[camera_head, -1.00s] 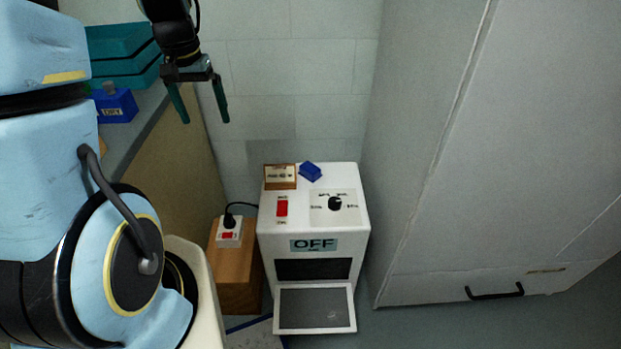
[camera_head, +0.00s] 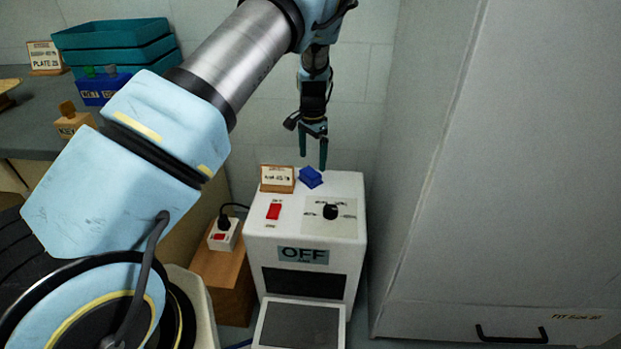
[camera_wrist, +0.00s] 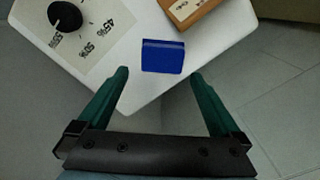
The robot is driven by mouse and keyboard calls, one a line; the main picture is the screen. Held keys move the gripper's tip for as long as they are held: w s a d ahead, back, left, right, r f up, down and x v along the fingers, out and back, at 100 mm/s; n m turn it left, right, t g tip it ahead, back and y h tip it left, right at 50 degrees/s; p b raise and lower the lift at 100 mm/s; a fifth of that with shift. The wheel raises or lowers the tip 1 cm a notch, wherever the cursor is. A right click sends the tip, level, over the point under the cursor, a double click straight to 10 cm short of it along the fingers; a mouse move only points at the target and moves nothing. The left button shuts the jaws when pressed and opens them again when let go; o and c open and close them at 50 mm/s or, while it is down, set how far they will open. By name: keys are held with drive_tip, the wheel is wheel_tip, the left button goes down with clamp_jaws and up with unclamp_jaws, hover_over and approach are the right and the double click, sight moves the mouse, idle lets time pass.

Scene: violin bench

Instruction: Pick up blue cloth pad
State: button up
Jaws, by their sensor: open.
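The blue cloth pad (camera_head: 310,177) lies on top of the white machine (camera_head: 347,184), near its back edge, beside a small wooden sign. In the wrist view the pad (camera_wrist: 162,57) is a small blue block shape just beyond and between my fingertips. My gripper (camera_head: 314,163) is open and empty, pointing down above the back of the machine, close to the pad. In the wrist view my gripper (camera_wrist: 160,77) has its two green fingers spread wide, one to each side of the pad. I see no contact with it.
The wooden sign (camera_head: 277,178) stands immediately left of the pad. The machine's top also has a red switch (camera_head: 273,211) and a black dial (camera_head: 330,212). A tall grey cabinet (camera_head: 500,180) stands close on the right. A wall is behind.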

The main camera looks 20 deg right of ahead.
sight(310, 172)
drive_tip(key=shift+w+a+f, duration=0.1)
drive_tip(key=shift+a+f, duration=0.05)
drive_tip(key=shift+f, duration=1.5)
drive_tip(key=shift+a+f, duration=0.1)
drive_tip(key=shift+f, duration=1.5)
drive_tip(key=c, duration=1.2)
wheel_tip(310, 172, up, 10)
drive_tip(key=o, duration=0.9)
drive_tip(key=c, duration=0.6)
